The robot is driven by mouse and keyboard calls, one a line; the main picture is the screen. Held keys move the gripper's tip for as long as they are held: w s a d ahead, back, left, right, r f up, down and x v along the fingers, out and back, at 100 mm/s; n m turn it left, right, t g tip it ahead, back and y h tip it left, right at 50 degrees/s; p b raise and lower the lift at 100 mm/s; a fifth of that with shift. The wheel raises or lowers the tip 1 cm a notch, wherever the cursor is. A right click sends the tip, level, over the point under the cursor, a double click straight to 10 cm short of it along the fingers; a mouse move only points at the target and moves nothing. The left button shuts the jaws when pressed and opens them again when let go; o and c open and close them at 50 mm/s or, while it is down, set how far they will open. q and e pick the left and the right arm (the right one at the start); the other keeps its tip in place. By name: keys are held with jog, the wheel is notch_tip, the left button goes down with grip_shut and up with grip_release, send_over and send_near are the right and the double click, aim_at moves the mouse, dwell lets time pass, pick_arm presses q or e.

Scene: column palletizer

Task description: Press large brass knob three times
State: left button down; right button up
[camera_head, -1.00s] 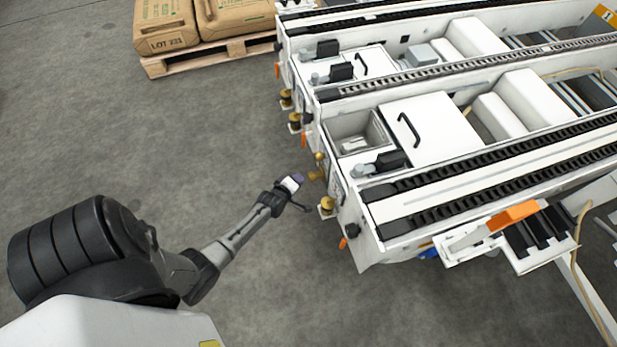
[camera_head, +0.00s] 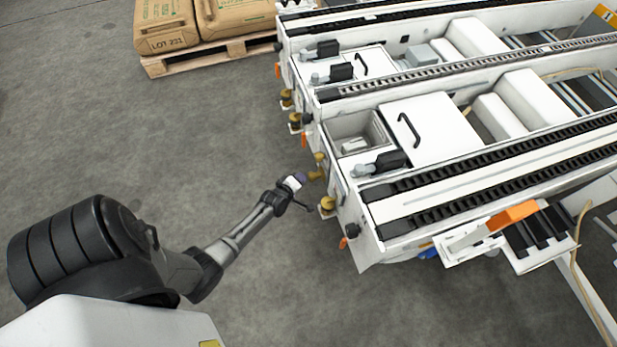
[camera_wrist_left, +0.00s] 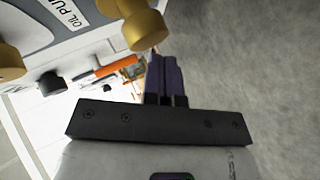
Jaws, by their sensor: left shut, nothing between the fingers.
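My left gripper (camera_head: 302,177) is shut and empty, with its purple fingers reaching toward the machine's end face. A large brass knob (camera_head: 316,174) sticks out just beyond the fingertips. In the left wrist view, a brass knob (camera_wrist_left: 143,30) stands close beside the tips of the shut fingers (camera_wrist_left: 162,58); I cannot tell whether they touch. Another brass knob (camera_wrist_left: 10,62) shows at the left edge of that view, near a plate whose visible lettering reads "OIL PU". A lower brass knob (camera_head: 327,205) sits nearer in the head view. My right gripper is not in view.
More brass knobs (camera_head: 294,121) line the machine's end face farther back. Orange-tipped parts (camera_head: 342,243) and black knobs stick out there too. A pallet (camera_head: 210,55) with brown sacks stands at the back. The grey floor (camera_head: 130,130) left of the machine is clear.

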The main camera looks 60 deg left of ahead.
pick_arm(q)
jog(key=shift+w+d, duration=0.1)
jog(key=shift+w, duration=0.15)
jog(key=shift+w+d, duration=0.1)
jog(key=shift+w, duration=0.25)
dwell(0.7)
jog(key=shift+w+d, duration=0.15)
jog(key=shift+w, duration=0.3)
dwell(0.4)
dwell(0.9)
jog(key=shift+s+a+p, duration=0.15)
jog(key=shift+s+p, duration=0.05)
jog(key=shift+s, duration=0.35)
jog(key=shift+s+a+p, duration=0.15)
jog(key=shift+s+p, duration=0.05)
jog(key=shift+s, duration=0.3)
